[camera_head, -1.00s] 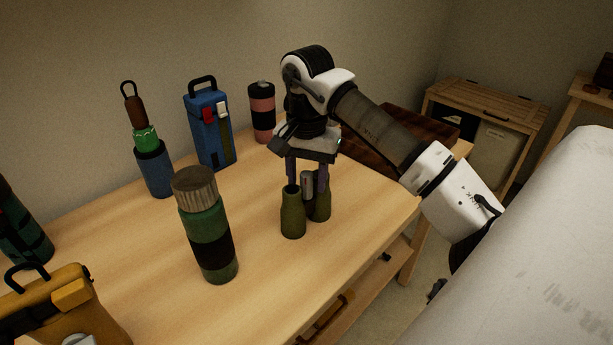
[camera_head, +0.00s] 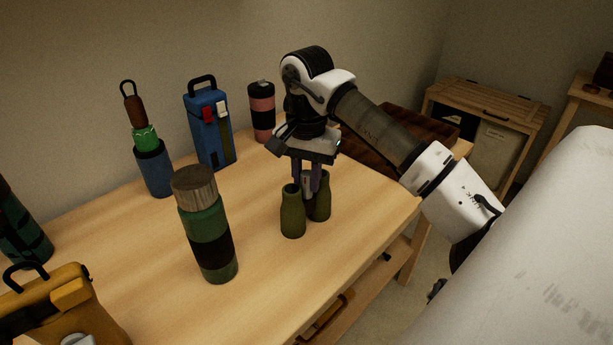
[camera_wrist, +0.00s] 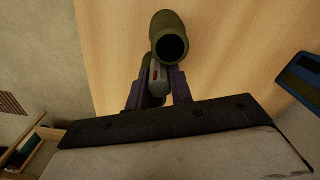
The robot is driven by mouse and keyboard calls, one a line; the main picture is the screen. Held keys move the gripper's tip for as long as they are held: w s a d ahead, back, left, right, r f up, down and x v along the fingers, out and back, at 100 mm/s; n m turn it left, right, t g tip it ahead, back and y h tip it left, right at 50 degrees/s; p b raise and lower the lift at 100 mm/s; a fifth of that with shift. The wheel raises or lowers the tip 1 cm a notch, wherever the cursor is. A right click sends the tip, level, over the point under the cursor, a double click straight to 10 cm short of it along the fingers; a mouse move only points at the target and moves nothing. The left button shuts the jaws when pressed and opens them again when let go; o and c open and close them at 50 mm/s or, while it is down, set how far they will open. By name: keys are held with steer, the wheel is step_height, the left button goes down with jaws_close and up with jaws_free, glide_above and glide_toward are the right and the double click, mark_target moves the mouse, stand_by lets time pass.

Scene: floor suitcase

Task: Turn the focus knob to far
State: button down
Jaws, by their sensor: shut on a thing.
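Olive-green binoculars (camera_head: 292,215) stand upright on the wooden table, with their two barrels side by side. In the wrist view one dark-ended barrel (camera_wrist: 171,48) points up toward the camera, and the other is mostly hidden behind a finger. The grey focus knob (camera_wrist: 156,75), with a small red mark, sits between the barrels. It also shows in the head view (camera_head: 307,184). My gripper (camera_head: 307,186) points down over the binoculars, its two purple fingers on either side of the knob and shut on it. The fingers also show in the wrist view (camera_wrist: 158,88).
A green bottle with a wooden cap (camera_head: 205,225) stands left of the binoculars. A blue lantern-like case (camera_head: 208,130), a pink-and-black tumbler (camera_head: 262,112) and a blue-and-green bottle (camera_head: 153,165) stand behind. A yellow case (camera_head: 65,310) is at front left. Bare tabletop (camera_head: 265,270) lies in front.

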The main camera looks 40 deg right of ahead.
mark_target(306, 173)
steer(key=m+b, duration=0.1)
steer(key=m, duration=0.4)
steer(key=shift+b, duration=0.35)
steer(key=m+b, duration=0.1)
steer(key=m, duration=0.5)
steer(key=shift+m, duration=0.4)
steer(key=c, duration=1.2)
jaws_free()
steer(key=shift+c, duration=0.2)
step_height(306, 173, up, 14)
steer(key=p, duration=0.1)
steer(key=shift+f, duration=0.1)
